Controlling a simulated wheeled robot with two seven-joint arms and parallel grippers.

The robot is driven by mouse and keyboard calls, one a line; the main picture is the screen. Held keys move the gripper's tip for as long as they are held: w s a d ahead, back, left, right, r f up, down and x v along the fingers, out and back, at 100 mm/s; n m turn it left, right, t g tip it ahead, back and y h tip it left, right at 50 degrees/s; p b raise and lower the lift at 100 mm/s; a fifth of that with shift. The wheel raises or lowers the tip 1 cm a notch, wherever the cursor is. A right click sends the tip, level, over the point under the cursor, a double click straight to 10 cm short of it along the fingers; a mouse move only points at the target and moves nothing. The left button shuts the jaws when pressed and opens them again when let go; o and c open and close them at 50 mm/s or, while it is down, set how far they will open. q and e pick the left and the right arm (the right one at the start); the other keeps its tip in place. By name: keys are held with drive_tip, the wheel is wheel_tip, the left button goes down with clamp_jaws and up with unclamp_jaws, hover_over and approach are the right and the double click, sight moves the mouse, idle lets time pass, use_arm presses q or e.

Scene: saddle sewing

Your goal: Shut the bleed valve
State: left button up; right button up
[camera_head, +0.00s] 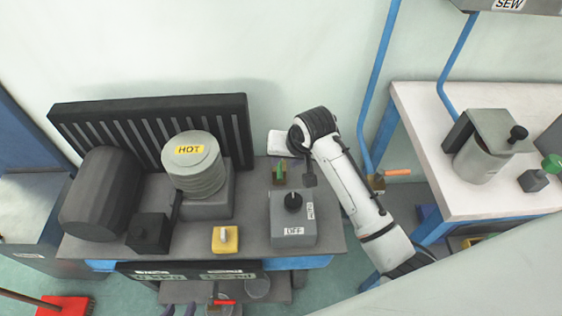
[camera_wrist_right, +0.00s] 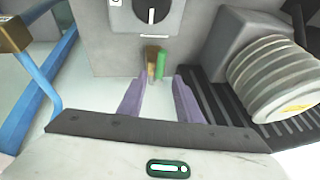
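One has a brass body and a green handle (camera_head: 281,170) and stands at the back of the dark bench; the other has an orange handle (camera_head: 398,172) and sits on a blue pipe. I cannot tell from labels which is the bleed valve. My right gripper (camera_head: 292,174) is over the green-handled valve. In the right wrist view, its purple fingers (camera_wrist_right: 161,84) are open, one on each side of the green handle (camera_wrist_right: 161,66), with gaps visible.
A grey box with a black knob (camera_head: 293,202) stands just in front of the green-handled valve. A "HOT" ribbed cylinder (camera_head: 194,165) and slatted black panel (camera_head: 240,125) are to the left. A white table (camera_head: 420,110) is at right. A red-handled valve (camera_head: 223,302) is below.

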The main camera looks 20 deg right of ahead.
sight(280, 167)
drive_tip(key=shift+x, duration=2.6)
clamp_jaws()
